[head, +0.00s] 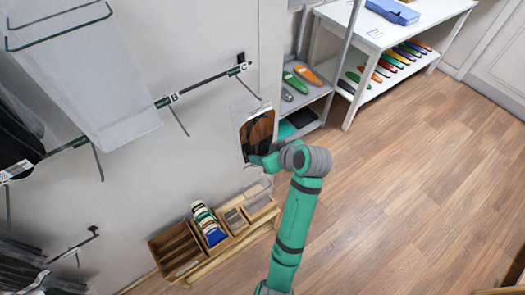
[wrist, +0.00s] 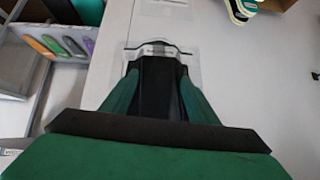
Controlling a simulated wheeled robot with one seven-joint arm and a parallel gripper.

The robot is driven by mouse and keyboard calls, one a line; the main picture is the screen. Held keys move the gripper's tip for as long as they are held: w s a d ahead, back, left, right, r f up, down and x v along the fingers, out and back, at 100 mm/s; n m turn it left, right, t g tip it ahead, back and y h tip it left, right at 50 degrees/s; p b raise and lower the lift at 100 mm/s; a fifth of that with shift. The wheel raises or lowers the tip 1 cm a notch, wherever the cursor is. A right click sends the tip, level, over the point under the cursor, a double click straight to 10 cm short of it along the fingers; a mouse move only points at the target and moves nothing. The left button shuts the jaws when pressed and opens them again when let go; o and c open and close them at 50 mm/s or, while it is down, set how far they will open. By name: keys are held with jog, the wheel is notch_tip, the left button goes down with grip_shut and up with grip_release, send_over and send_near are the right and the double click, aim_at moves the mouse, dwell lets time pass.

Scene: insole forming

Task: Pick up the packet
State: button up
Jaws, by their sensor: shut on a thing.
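The packet (head: 256,132) is a clear bag with brown and dark parts showing, up against the pale wall panel in the head view. In the wrist view the packet (wrist: 188,62) shows as a clear edge with a dark strip beyond the fingertips. My gripper (head: 254,154) is at its lower part in the head view. In the wrist view my green and black gripper (wrist: 157,78) is shut on the packet, which lies between the fingers. The fingers hide much of it. I cannot tell whether it touches the panel.
Hook rails marked B (head: 168,99) and C (head: 239,69) stick out from the panel at upper left. A wooden compartment box (head: 178,250) stands below. A grey shelf (head: 318,92) with insoles and a white table (head: 425,14) are beyond. The wooden floor at right is clear.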

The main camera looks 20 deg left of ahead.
jog(key=s+d+r, duration=0.7)
jog(key=d, duration=0.3)
jog(key=shift+s+d, duration=0.15)
jog(key=shift+d, duration=0.2)
jog(key=shift+s+r, duration=0.1)
jog(key=shift+s, duration=0.15)
dwell(0.3)
jog(key=shift+w, duration=0.25)
dwell(0.4)
